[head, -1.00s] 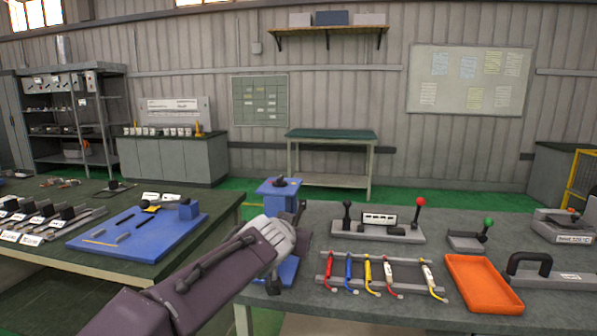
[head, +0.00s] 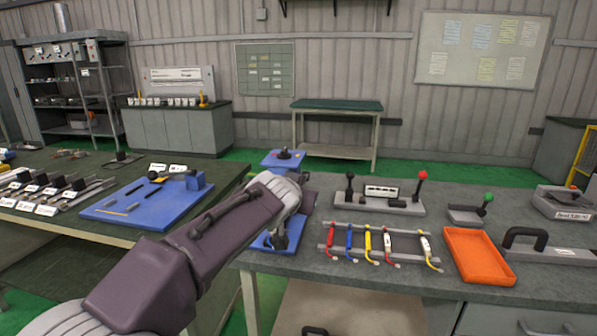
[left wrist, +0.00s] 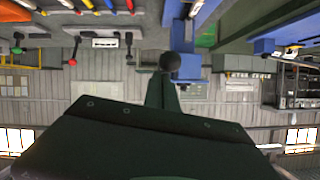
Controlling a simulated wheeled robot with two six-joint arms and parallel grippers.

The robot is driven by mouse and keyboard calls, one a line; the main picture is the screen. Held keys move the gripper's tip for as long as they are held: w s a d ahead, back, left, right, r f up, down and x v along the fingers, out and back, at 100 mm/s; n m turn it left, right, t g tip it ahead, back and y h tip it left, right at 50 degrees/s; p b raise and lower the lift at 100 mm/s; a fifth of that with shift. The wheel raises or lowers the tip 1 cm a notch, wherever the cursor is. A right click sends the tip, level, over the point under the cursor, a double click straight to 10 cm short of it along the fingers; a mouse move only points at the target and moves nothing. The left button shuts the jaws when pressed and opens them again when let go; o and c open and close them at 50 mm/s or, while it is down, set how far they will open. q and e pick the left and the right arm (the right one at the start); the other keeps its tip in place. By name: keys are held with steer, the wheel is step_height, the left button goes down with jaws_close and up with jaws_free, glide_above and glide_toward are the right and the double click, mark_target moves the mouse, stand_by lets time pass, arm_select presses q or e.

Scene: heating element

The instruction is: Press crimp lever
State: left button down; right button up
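My left arm reaches from the lower left to the left end of the right bench. Its gripper (head: 280,240) points down over a blue fixture (head: 262,243), which it partly hides. In the left wrist view a dark round knob (left wrist: 170,62) shows just beyond the dark gripper part (left wrist: 163,95); contact cannot be told. The finger opening is not clear. Levers with a red knob (head: 422,175) and a green knob (head: 488,198) stand on bases farther right, apart from the gripper. No label shows which is the crimp lever. My right gripper is out of view.
A rack of coloured wired pieces (head: 368,240) and an orange tray (head: 478,257) lie right of the gripper. The left bench holds a blue board (head: 125,212). A gap separates the benches.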

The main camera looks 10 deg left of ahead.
arm_select(q)
steer(key=b+v, duration=0.1)
steer(key=v, duration=0.9)
steer(key=shift+s+d+r, duration=0.2)
steer(key=shift+r, duration=0.05)
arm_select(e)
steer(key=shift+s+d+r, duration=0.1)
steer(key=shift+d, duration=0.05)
arm_select(q)
steer(key=shift+a, duration=0.1)
